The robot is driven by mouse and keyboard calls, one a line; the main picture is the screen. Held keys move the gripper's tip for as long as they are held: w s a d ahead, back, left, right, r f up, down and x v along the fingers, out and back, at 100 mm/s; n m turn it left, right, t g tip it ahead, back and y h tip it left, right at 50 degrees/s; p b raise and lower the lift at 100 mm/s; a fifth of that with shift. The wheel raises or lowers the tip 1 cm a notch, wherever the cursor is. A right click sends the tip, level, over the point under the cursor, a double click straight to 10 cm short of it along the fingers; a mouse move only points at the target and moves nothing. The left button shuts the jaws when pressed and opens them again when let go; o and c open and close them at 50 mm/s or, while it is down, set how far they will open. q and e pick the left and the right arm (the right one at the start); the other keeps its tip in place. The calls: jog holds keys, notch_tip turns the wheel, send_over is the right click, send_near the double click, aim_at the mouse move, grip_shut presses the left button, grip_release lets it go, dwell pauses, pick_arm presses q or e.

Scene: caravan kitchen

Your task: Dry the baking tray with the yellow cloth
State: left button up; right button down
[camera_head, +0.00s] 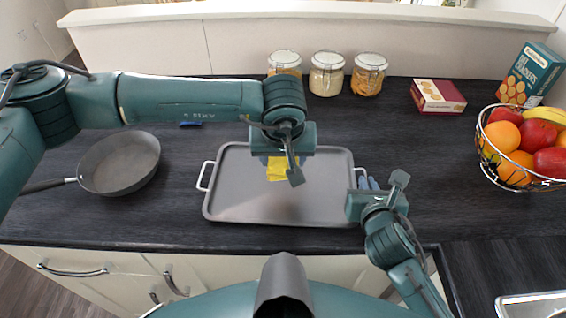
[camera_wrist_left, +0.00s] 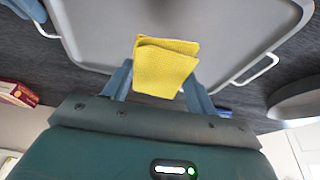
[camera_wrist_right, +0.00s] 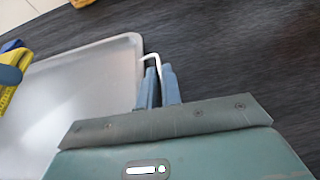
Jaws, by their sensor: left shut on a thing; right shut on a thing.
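The grey baking tray (camera_head: 240,195) lies flat on the dark counter, with a white handle at each short end. My left gripper (camera_head: 275,160) is over the tray's upper middle, shut on the folded yellow cloth (camera_head: 277,172). The cloth also shows between its fingers in the left wrist view (camera_wrist_left: 165,68). Whether it touches the tray is hard to tell. My right gripper (camera_head: 368,183) is at the tray's right end, shut on the white right handle (camera_wrist_right: 152,60). The arm hides part of the tray's far edge in the head view.
A frying pan (camera_head: 120,163) sits left of the tray. Glass jars (camera_head: 327,75) stand along the back. A red box (camera_head: 437,96), a cracker box (camera_head: 530,75) and a wire fruit basket (camera_head: 490,168) are at the right. The counter between tray and basket is clear.

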pick_arm(q)
jog(key=shift+r, duration=0.15)
jog(key=shift+r, duration=2.95)
pick_arm(e)
jog(key=c, duration=1.5)
grip_release()
